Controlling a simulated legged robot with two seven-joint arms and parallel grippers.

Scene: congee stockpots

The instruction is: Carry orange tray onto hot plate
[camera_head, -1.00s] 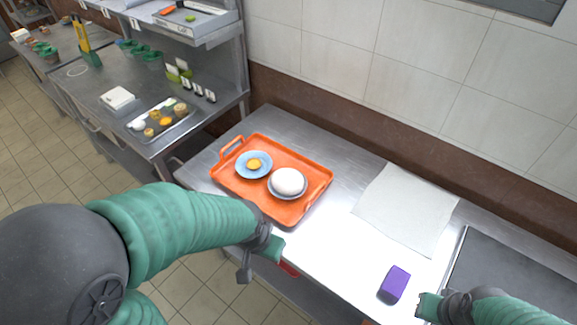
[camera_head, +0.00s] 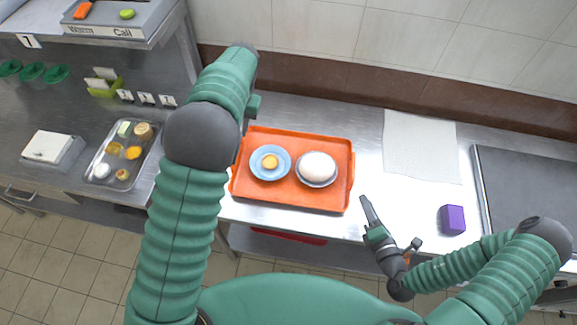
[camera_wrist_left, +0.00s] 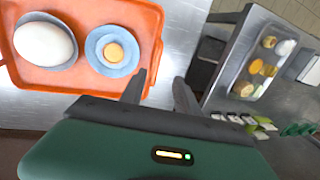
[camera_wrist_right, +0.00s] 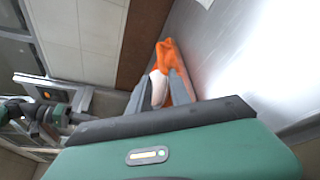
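The orange tray (camera_head: 300,202) lies flat on the steel counter. It carries a blue saucer (camera_head: 284,168) with a yellow item and a plate with a white rounded bun (camera_head: 318,167). The tray also shows in the left wrist view (camera_wrist_left: 148,22) and the right wrist view (camera_wrist_right: 166,50). My left gripper (camera_wrist_left: 161,85) is open beside the tray's left end; my arm hides it in the head view. My right gripper (camera_head: 366,205) is near the tray's right front corner, apart from it. Its fingers (camera_wrist_right: 160,78) are open and point at the tray. The dark flat plate (camera_head: 530,190) at the right looks like the hot plate.
A purple block (camera_head: 453,220) and a pale cloth (camera_head: 421,147) lie between the tray and the dark plate. A wall runs behind the counter. A side counter at the left holds a metal food tray (camera_head: 97,178) and a white box (camera_head: 48,146).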

